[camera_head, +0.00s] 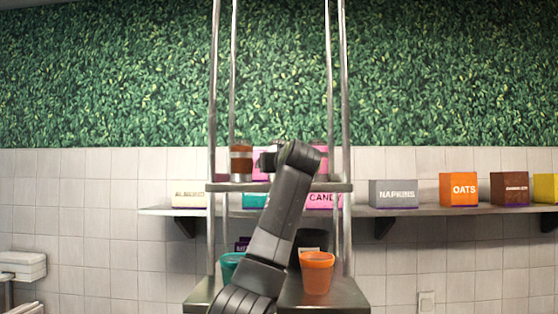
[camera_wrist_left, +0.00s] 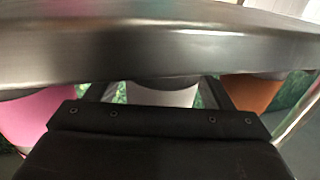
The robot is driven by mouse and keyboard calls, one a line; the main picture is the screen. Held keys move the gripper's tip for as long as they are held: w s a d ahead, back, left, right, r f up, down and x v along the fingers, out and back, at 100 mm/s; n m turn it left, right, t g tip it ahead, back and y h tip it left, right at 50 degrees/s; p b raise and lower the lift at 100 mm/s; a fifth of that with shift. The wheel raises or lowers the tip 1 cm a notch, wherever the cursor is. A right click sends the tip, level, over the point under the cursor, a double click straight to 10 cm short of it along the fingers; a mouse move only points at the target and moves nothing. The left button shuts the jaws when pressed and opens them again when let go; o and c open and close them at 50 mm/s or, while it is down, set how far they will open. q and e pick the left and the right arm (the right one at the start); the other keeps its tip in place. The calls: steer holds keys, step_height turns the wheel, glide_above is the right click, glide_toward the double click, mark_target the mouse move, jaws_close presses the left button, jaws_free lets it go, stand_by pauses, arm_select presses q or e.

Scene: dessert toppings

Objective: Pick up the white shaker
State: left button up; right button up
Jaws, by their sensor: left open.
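The white shaker (camera_wrist_left: 165,92) shows in the left wrist view, which looks upside down, so the shaker hangs from the shelf edge in the picture. It stands between a pink container (camera_wrist_left: 38,115) and a brown-orange one (camera_wrist_left: 250,92). My left gripper (camera_wrist_left: 156,95) is open, with one finger on each side of the shaker in the picture. I cannot tell whether the fingers touch it. In the head view my left gripper (camera_head: 268,160) is at the upper shelf, and my arm hides the shaker. My right gripper is not in view.
The upper shelf (camera_head: 225,187) of a metal rack holds a brown cup (camera_head: 241,160) at left. An orange cup (camera_head: 316,272) and a teal cup (camera_head: 230,266) stand on the lower level. Rack posts (camera_head: 213,120) rise on both sides. A wall shelf (camera_head: 420,210) holds labelled boxes.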

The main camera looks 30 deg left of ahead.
arm_select(q)
steer(key=shift+c, duration=0.4)
steer(key=c, duration=1)
steer(key=shift+r, duration=0.15)
steer(key=shift+c, duration=0.2)
step_height(320, 180, up, 9)
steer(key=shift+r, duration=0.2)
